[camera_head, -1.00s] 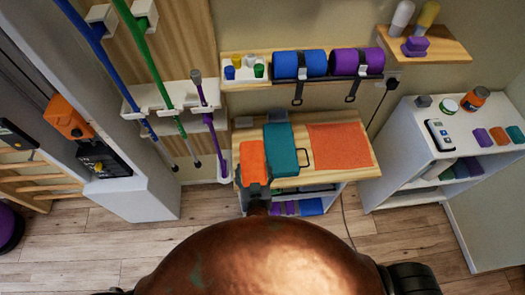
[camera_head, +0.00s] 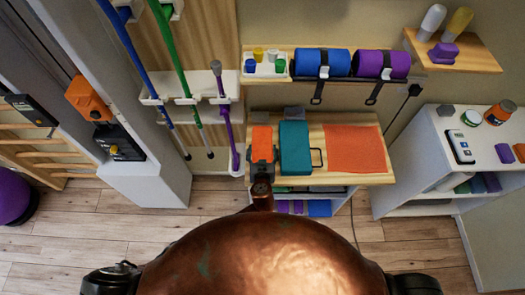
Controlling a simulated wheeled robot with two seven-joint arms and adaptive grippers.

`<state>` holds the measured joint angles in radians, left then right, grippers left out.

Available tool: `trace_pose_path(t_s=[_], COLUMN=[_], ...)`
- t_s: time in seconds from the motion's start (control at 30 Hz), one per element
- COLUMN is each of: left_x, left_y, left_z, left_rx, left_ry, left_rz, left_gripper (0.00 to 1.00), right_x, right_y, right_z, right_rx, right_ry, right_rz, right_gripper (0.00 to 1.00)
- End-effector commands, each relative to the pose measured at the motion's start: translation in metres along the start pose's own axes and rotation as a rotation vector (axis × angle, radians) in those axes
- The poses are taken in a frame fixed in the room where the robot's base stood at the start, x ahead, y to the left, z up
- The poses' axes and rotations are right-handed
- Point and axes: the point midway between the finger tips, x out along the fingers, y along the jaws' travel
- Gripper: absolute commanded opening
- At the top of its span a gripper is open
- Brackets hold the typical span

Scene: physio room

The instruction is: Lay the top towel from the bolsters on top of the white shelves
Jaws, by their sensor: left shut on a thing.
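My left gripper (camera_head: 262,155) is in front of the left end of a wooden-topped unit, beside the teal box. It is shut on a small orange thing (camera_head: 261,136), likely a folded towel; my gripper hides part of it. A blue bolster (camera_head: 323,62) and a purple bolster (camera_head: 381,64) lie strapped on a wall shelf, with no towel seen on them. The white shelves (camera_head: 432,150) stand at right, with several small things on top. My right gripper is not in view.
The wooden top (camera_head: 318,122) carries the teal box (camera_head: 295,147) and a flat orange cloth (camera_head: 354,149). On the white shelves stand an orange jar (camera_head: 499,112) and a white device (camera_head: 460,146). Upright poles (camera_head: 178,50) hang at left. The floor in front is clear.

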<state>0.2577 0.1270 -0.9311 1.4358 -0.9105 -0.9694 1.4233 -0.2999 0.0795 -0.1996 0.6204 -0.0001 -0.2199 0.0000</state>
Motion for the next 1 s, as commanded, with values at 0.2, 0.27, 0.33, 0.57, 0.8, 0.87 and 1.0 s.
trace_pose_path(t_s=[0.2,0.27,0.33,0.57,0.8,0.87,1.0], left_x=[0.003,0.003,0.003,0.003,0.003,0.002,-0.015], left_y=[0.001,0.001,0.001,0.001,0.001,0.001,0.001], left_z=[0.007,0.007,0.007,0.008,0.007,0.007,0.009], left_rx=[-0.002,-0.002,-0.002,-0.002,-0.001,-0.002,-0.004], left_ry=[0.002,0.002,0.002,0.001,0.001,0.001,-0.001], left_rz=[0.002,0.002,0.002,0.001,0.001,0.001,0.002], left_gripper=[0.38,0.38,0.38,0.73,0.73,0.73,0.73], right_x=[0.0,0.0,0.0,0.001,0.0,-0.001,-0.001], right_y=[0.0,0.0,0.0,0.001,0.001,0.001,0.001], right_z=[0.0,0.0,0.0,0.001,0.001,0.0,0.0], right_rx=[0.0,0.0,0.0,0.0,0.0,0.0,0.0], right_ry=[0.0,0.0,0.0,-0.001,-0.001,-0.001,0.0], right_rz=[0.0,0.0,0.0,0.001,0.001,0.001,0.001], right_gripper=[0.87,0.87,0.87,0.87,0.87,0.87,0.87])
